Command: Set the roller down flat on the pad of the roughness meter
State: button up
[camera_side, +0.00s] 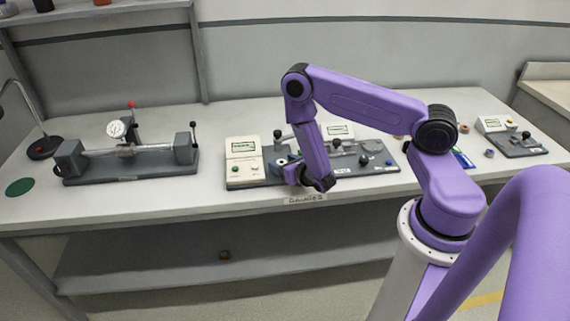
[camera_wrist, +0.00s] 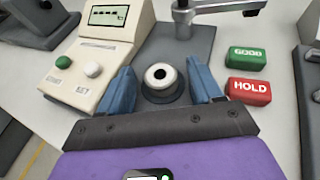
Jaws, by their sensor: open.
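The roller (camera_wrist: 160,76), a pale ring with a dark hole, shows end-on in the wrist view. It appears to sit flat on the dark round pad (camera_wrist: 166,95) of the roughness meter. The meter's beige box (camera_wrist: 97,55) has a display and green and white buttons; it also shows in the side view (camera_side: 243,160). My gripper (camera_wrist: 163,88) is open, with one blue finger on each side of the roller and visible gaps between. In the side view my gripper (camera_side: 319,183) is low over the meter's base, and it hides the pad there.
A green GOOD block (camera_wrist: 247,57) and a red HOLD block (camera_wrist: 249,91) lie right of the pad. A metal post with an arm (camera_wrist: 184,20) stands behind it. A dial gauge bench (camera_side: 125,165) is at the left. Bare bench top separates it from the meter.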

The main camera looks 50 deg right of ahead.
jog(key=shift+r, duration=0.1)
jog(key=shift+s+a+r, duration=0.1)
jog(key=shift+s, duration=0.1)
jog(key=v, duration=1.1)
jog(key=shift+s+r, duration=0.15)
jog(key=shift+s, duration=0.05)
jog(key=s+d+r+m+g+h, duration=0.1)
jog(key=s+r+m+g+h, duration=0.2)
jog(key=r+m, duration=0.35)
jog(key=s+d+r+m+g+h, duration=0.1)
jog(key=r+m+g+h, duration=0.1)
jog(key=r+m+h, duration=0.45)
jog(key=s+a+r+m+g+y, duration=0.3)
jog(key=s+a+g+y, duration=0.1)
jog(key=s+a+y, duration=0.3)
jog(key=s+a+r+m+g+y, duration=0.3)
jog(key=s+a+g+y, duration=0.1)
jog(key=s+a+y, duration=0.3)
jog(key=shift+s+a+y, duration=0.35)
jog(key=shift+s+a, duration=0.1)
jog(key=shift+s, duration=0.3)
